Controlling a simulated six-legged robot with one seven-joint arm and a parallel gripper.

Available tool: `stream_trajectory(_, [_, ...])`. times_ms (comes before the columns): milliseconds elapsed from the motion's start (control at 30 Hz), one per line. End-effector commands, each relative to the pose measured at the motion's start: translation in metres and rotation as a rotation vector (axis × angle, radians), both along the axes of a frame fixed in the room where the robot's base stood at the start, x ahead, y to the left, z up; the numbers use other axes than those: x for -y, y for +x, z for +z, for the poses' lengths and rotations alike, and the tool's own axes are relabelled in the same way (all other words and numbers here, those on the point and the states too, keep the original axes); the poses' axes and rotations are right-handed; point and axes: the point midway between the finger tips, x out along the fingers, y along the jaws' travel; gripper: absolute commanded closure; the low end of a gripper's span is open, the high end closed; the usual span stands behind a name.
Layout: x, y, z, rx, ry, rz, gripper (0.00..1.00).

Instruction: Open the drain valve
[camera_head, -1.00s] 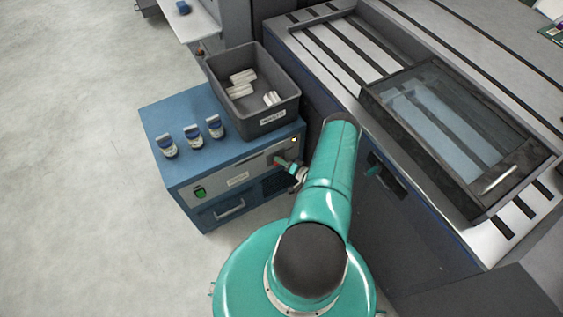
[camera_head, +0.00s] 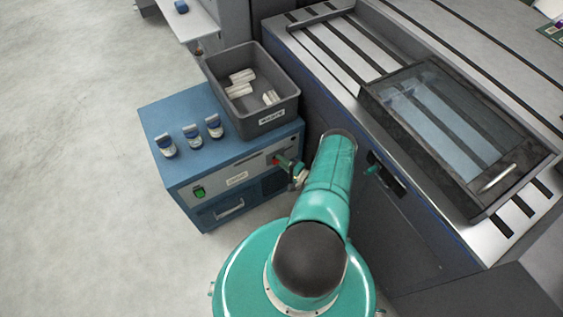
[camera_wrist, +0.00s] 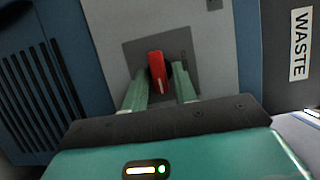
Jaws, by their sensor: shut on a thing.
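The drain valve has a red handle (camera_wrist: 157,72) on a dark square plate (camera_wrist: 190,50) on the front of the blue cabinet. In the wrist view, my gripper (camera_wrist: 160,85) has its two green fingers on either side of the handle, shut on it. The handle looks slightly tilted in that picture. In the head view, my gripper (camera_head: 285,163) reaches the cabinet's front panel near its right end, and a small red spot of the handle (camera_head: 276,161) shows there. The rest of the valve is hidden by the fingers.
A grey bin (camera_head: 262,118) labelled WASTE, with white items inside, stands on the blue cabinet (camera_head: 180,178). Several blue-capped bottles (camera_head: 191,134) stand left of it. A large machine with a glass-lidded box (camera_head: 400,105) is close on the right. Floor at left is clear.

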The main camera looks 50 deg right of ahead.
Motion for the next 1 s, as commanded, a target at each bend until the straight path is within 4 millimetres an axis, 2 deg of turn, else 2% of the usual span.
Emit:
stream_trajectory(267, [0.000,0.001,0.000,0.001,0.000,0.000,0.95])
stream_trajectory(300, [0.000,0.001,0.000,0.001,0.000,0.000,0.68])
stream_trajectory(333, [0.000,0.001,0.000,0.001,0.000,0.000,0.64])
stream_trajectory(667, [0.000,-0.002,0.000,-0.001,0.000,0.000,0.64])
stream_trajectory(767, [0.001,-0.013,0.000,-0.001,0.000,-0.001,0.64])
stream_trajectory(1000, [0.005,-0.053,0.000,-0.001,0.000,-0.002,0.64])
